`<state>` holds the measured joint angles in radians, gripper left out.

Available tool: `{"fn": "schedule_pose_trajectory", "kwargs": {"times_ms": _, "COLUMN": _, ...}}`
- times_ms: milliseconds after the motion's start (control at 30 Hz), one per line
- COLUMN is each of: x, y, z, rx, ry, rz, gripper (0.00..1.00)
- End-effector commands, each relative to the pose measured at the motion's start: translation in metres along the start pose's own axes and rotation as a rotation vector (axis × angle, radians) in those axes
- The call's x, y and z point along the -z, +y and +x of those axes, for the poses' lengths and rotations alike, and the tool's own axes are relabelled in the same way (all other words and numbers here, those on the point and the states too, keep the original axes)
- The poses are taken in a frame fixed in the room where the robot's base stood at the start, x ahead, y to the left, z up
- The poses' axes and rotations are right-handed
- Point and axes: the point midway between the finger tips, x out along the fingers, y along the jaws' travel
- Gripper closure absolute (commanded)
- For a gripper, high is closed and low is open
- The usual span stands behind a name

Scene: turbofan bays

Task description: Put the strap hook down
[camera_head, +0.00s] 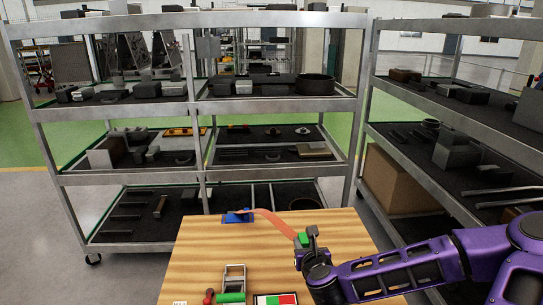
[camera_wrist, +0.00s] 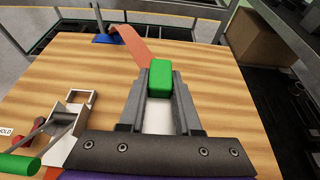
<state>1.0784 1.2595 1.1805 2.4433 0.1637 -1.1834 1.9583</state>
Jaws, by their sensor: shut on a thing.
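The strap hook shows as a green block (camera_head: 303,240) at the near end of an orange strap (camera_head: 271,221). The strap runs to a blue piece (camera_head: 238,217) at the table's far edge. In the wrist view the green block (camera_wrist: 160,78) sits between the fingertips of my gripper (camera_wrist: 161,68), which is shut on it. My gripper also shows in the head view (camera_head: 310,237), over the right part of the wooden table (camera_head: 205,250). The strap (camera_wrist: 130,42) curves away behind the block. The block's underside is hidden, so I cannot tell whether it touches the table.
A metal buckle frame (camera_head: 234,274) with a green handle (camera_head: 230,297) is at the table's front. A red piece (camera_head: 208,297) and a red-green card (camera_head: 275,299) are beside it. Loaded shelves (camera_head: 190,105) stand behind and right. The table's middle is clear.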

Motion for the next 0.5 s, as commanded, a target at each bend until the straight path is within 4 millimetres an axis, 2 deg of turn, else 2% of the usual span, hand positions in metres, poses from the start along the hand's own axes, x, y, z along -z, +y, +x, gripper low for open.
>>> {"fn": "schedule_pose_trajectory", "kwargs": {"times_ms": 133, "x": 0.0, "y": -0.002, "z": 0.002, "rx": 0.002, "ry": -0.002, "rz": -0.001, "gripper": 1.0}}
{"fn": "schedule_pose_trajectory", "kwargs": {"times_ms": 233, "x": 0.001, "y": -0.009, "z": 0.015, "rx": 0.007, "ry": -0.003, "rz": -0.002, "gripper": 1.0}}
{"fn": "schedule_pose_trajectory", "kwargs": {"times_ms": 367, "x": 0.005, "y": -0.033, "z": 0.047, "rx": 0.013, "ry": -0.004, "rz": -0.005, "gripper": 1.0}}
{"fn": "schedule_pose_trajectory", "kwargs": {"times_ms": 500, "x": 0.009, "y": -0.07, "z": 0.084, "rx": 0.012, "ry": -0.005, "rz": -0.006, "gripper": 1.0}}
